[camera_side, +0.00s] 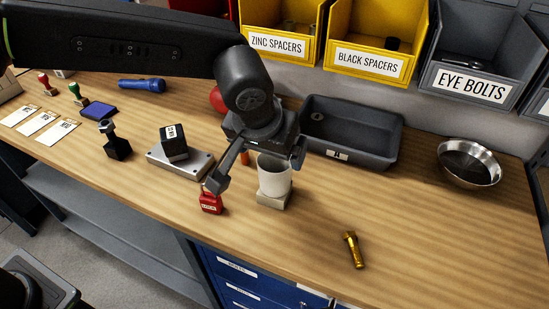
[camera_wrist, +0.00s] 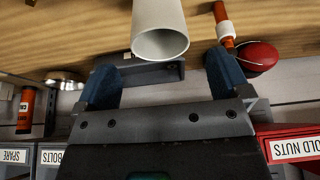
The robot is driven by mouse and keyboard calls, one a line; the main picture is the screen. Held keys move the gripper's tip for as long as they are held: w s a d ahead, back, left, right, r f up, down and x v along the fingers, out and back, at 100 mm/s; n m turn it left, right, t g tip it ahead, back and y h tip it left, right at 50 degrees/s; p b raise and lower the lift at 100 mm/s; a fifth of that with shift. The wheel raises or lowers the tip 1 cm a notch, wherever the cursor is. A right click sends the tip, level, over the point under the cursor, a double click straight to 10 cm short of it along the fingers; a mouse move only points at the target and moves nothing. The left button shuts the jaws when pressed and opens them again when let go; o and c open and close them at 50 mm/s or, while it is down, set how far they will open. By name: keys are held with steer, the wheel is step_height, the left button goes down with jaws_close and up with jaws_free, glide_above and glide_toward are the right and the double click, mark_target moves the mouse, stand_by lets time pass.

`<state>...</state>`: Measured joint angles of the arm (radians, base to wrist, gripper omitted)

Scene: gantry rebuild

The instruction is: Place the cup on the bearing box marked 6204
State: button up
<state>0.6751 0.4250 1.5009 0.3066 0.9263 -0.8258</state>
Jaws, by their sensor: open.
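The cup's open rim also shows in the wrist view (camera_wrist: 160,44). My gripper (camera_side: 257,170) is open at the cup, with one finger to each side in the side view. In the wrist view my gripper (camera_wrist: 163,72) has its fingers spread wider than the cup, and neither clearly touches it. A dark box (camera_side: 173,142) with a pale label sits on a grey metal plate (camera_side: 196,166); its label is too small to read.
A red padlock (camera_side: 210,203) lies close to my left finger. A grey bin (camera_side: 385,150) stands behind the cup, a metal bowl (camera_side: 485,178) at right. A brass bolt (camera_side: 353,250) lies in front. A dark stand (camera_side: 117,148) is at left. The front right bench is mostly clear.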

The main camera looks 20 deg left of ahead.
steer(key=v, duration=0.5)
steer(key=s+a+r, duration=0.2)
steer(key=s+a, duration=0.1)
steer(key=a, duration=0.6)
steer(key=s+a+r, duration=0.3)
steer(key=a, duration=0.6)
steer(key=s+a+f+t, duration=0.1)
steer(key=s+a+f, duration=0.3)
steer(key=s+a, duration=0.5)
steer(key=s, duration=0.2)
steer(key=shift+s+a+f, duration=0.25)
steer(key=shift+a+f, duration=0.1)
